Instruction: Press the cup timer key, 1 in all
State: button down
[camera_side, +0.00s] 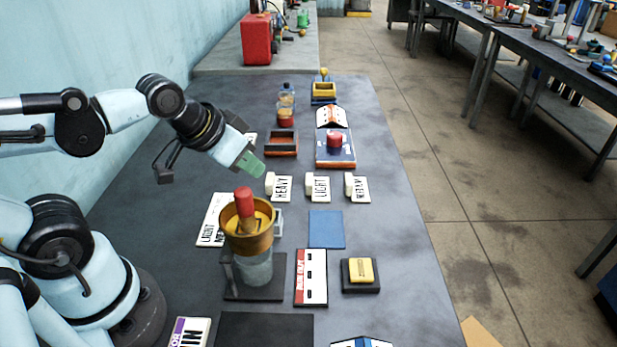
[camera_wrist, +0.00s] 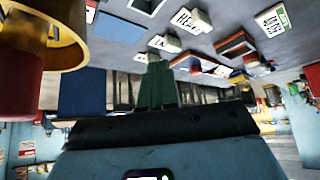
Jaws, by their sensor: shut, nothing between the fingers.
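A yellow key (camera_side: 361,269) on a black base sits on the table right of the cup stand in the side view; I take it for the cup timer key, though its lettering is too small to read. My gripper (camera_side: 252,165) hangs in the air behind and left of it, above the label blocks, with its green fingers shut and empty. The shut fingers (camera_wrist: 158,86) also show in the wrist view, with nothing between them. I cannot pick out the yellow key in the wrist view.
A brass cup (camera_side: 247,243) with a red-topped plug (camera_side: 244,201) stands on a dark stand near the key. White label blocks (camera_side: 318,188) stand behind. A red button (camera_side: 334,141) sits on a blue and orange base farther back. A blue mat (camera_side: 326,229) lies flat behind the key.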

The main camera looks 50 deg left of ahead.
jog(key=shift+r, duration=0.1)
notch_tip(320, 180, up, 5)
jog(key=m+t, duration=0.2)
jog(key=m, duration=2.6)
send_over(356, 271)
notch_tip(356, 271, down, 6)
jog(key=shift+f, duration=4.55)
jog(key=shift+f, duration=0.1)
